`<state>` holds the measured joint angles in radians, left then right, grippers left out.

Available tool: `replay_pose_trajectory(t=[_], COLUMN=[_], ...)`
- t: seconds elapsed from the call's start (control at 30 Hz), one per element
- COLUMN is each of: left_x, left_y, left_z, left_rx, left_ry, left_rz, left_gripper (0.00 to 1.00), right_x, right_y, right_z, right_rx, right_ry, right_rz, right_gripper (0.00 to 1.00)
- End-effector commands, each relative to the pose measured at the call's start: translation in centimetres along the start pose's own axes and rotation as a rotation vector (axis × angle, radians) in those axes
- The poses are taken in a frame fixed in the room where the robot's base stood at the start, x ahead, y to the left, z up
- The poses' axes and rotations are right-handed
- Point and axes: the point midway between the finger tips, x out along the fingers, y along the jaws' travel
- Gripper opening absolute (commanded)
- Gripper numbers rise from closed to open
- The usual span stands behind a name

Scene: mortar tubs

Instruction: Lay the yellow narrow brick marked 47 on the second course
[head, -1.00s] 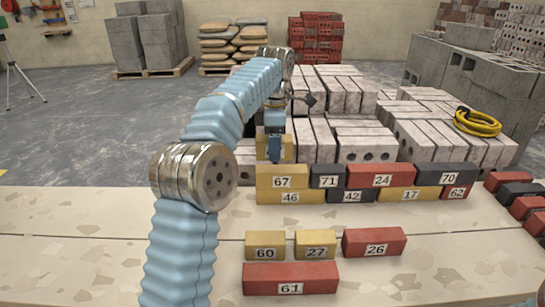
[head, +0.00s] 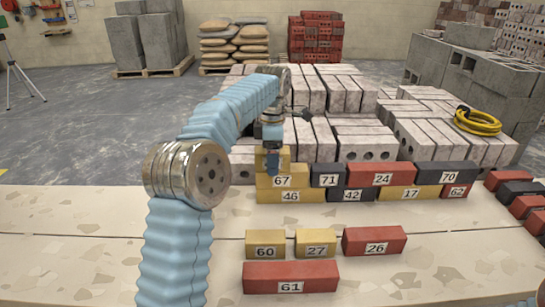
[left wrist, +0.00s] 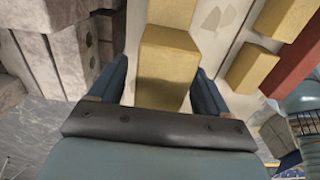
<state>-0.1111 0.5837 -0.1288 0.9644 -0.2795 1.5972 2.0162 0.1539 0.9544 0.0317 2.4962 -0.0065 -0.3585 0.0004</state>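A yellow brick (head: 261,160) is at the left end of the wall, just above the yellow brick 67 (head: 262,184) of the upper row. Its number is hidden, so I cannot read whether it is 47. My left gripper (head: 272,165) reaches down around it, one finger in front of its near face. My right gripper is not in view.
The second row continues right with 71 (head: 328,175), 24 (head: 362,175) and 70 (head: 428,175). In front lie loose bricks 60 (head: 265,238), 27 (head: 300,237), 26 (head: 358,243) and 61 (head: 320,272). Pale block stacks (head: 365,140) stand close behind the wall.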

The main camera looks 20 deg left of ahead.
Motion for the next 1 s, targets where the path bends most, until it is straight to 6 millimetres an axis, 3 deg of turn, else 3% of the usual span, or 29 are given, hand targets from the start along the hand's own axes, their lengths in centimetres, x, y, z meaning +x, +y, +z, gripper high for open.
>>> replay_pose_trajectory(t=[0.3, 0.6, 1.0], left_x=[-0.6, -5.4, -7.7], left_y=[0.1, 0.1, 0.0], left_z=[0.0, 0.1, 0.0], left_rx=[0.0, 0.0, 0.001], left_ry=[-0.001, -0.002, 0.0], left_rz=[0.002, 0.004, 0.0], left_gripper=[0.77, 0.77, 0.77], right_x=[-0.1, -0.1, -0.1], right_y=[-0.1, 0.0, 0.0], right_z=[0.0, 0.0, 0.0], right_rx=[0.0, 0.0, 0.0], right_ry=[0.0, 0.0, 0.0], right_rz=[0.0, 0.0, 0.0], right_gripper=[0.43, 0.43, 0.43])
